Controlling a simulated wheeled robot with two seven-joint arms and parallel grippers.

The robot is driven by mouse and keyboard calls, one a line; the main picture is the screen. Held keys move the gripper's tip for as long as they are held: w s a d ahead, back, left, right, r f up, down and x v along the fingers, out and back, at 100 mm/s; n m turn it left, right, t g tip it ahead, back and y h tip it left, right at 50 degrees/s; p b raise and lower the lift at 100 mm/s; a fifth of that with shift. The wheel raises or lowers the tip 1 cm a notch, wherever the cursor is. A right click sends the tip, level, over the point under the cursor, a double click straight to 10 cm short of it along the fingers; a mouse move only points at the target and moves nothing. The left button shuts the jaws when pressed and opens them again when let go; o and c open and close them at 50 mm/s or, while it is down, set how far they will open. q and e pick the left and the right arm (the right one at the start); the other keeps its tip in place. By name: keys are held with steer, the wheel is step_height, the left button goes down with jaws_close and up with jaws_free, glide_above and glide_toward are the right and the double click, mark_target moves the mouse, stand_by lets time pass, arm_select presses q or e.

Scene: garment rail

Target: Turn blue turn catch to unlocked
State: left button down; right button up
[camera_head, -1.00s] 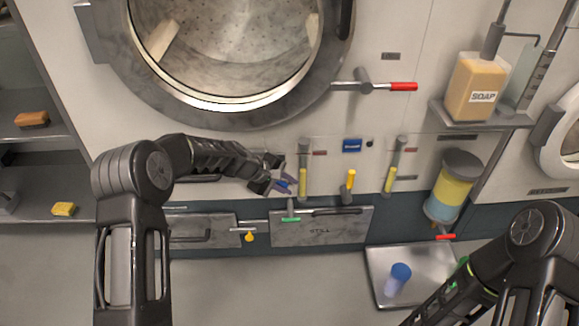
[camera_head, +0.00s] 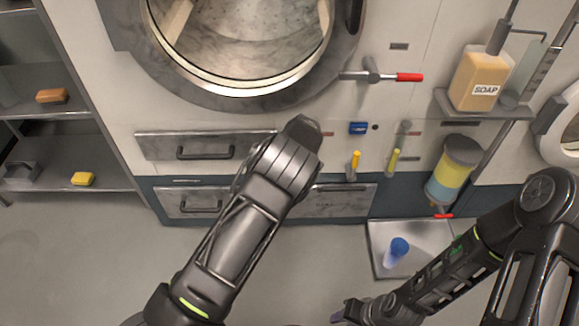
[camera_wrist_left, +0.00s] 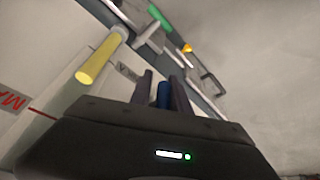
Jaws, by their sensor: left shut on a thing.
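The blue turn catch (camera_wrist_left: 164,95) shows in the left wrist view as a short blue handle between my left gripper's two dark fingers. My left gripper (camera_wrist_left: 162,80) is shut on it. My right gripper (camera_head: 347,313) is low at the bottom edge of the head view, away from the panel. Whether its fingers are open is not clear.
The head view shows a yellow lever (camera_head: 355,160), a red-tipped door handle (camera_head: 408,77), a soap bottle (camera_head: 478,82) and a tray (camera_head: 437,238) with a blue-capped item.

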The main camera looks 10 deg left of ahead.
arm_select(q)
steer(key=shift+a+y, duration=0.3)
steer(key=shift+y, duration=0.1)
steer(key=c, duration=1.3)
jaws_free()
steer(key=shift+o, duration=0.2)
steer(key=shift+d, duration=0.1)
steer(key=shift+r, duration=0.1)
steer(key=v, duration=0.7)
steer(key=shift+r, duration=0.3)
steer(key=shift+s+d+f, duration=0.1)
steer(key=shift+s, duration=0.05)
